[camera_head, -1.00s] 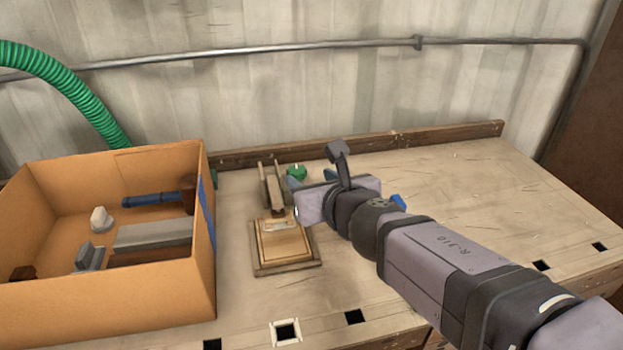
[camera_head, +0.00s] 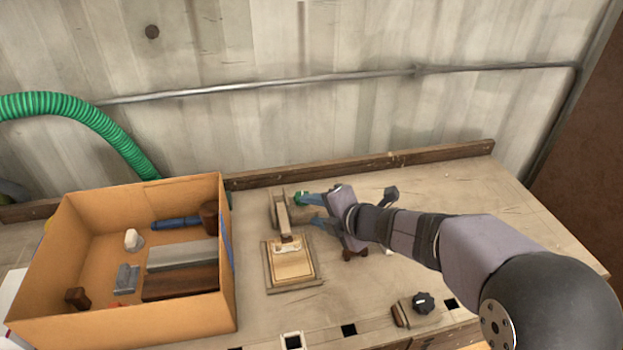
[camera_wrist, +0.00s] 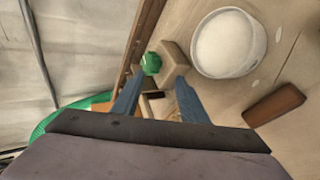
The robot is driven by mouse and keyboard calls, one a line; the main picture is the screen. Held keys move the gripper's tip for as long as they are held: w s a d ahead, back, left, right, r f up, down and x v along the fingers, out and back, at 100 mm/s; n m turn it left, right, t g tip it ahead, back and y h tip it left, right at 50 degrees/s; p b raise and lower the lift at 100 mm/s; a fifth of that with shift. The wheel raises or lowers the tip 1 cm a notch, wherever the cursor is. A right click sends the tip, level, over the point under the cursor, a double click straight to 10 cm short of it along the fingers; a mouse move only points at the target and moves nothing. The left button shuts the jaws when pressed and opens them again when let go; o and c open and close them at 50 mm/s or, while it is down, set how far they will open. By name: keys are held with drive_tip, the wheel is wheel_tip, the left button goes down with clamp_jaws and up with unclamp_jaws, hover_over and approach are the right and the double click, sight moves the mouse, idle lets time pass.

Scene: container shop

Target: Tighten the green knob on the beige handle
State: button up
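The small green knob (camera_head: 300,198) sits beside the upper part of the beige handle (camera_head: 282,214), which stands on a wooden base plate (camera_head: 292,264). In the wrist view the green knob (camera_wrist: 151,63) is next to the beige end of the handle (camera_wrist: 172,60). My gripper (camera_head: 313,209) comes in from the right. I cannot tell if a finger touches the knob.
A cardboard box (camera_head: 130,325) with tools stands left of the handle. A black knob (camera_head: 423,302) and a brown block (camera_head: 401,315) lie near the front edge. A white round container (camera_wrist: 229,43) shows in the wrist view. A wooden rail (camera_head: 400,160) runs behind.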

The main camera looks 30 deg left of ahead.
sight(311, 210)
drive_tip(key=m+p, duration=0.2)
drive_tip(key=r+m+g+p, duration=0.1)
drive_tip(key=m+p, duration=0.1)
drive_tip(key=shift+w+d+r, duration=0.1)
drive_tip(key=shift+w+d, duration=0.15)
drive_tip(key=shift+d, duration=0.1)
drive_tip(key=m+p, duration=0.3)
drive_tip(key=d+m+y+p, duration=0.1)
drive_tip(key=shift+w+r+m+p, duration=0.25)
drive_tip(key=shift+r+m+p, duration=0.05)
drive_tip(key=shift+w+a+f+m+g+y+p, duration=0.15)
drive_tip(key=shift+w+a+f+m+y+p, duration=0.15)
drive_tip(key=shift+a+m+p, duration=0.75)
drive_tip(key=shift+w+a+f+m+g+y+p, duration=0.15)
drive_tip(key=shift+w+a+f+m+p, duration=0.25)
drive_tip(key=shift+m+p, duration=1.15)
drive_tip(key=shift+w+a+f+m+g+y+p, duration=0.1)
drive_tip(key=shift+w+a+f+m+y+p, duration=0.2)
drive_tip(key=shift+a+m+p, duration=0.8)
drive_tip(key=shift+s+d+m, duration=0.1)
drive_tip(key=shift+d+m, duration=0.15)
drive_tip(key=shift+m, duration=0.05)
drive_tip(key=shift+f, duration=0.1)
drive_tip(key=c, duration=0.8)
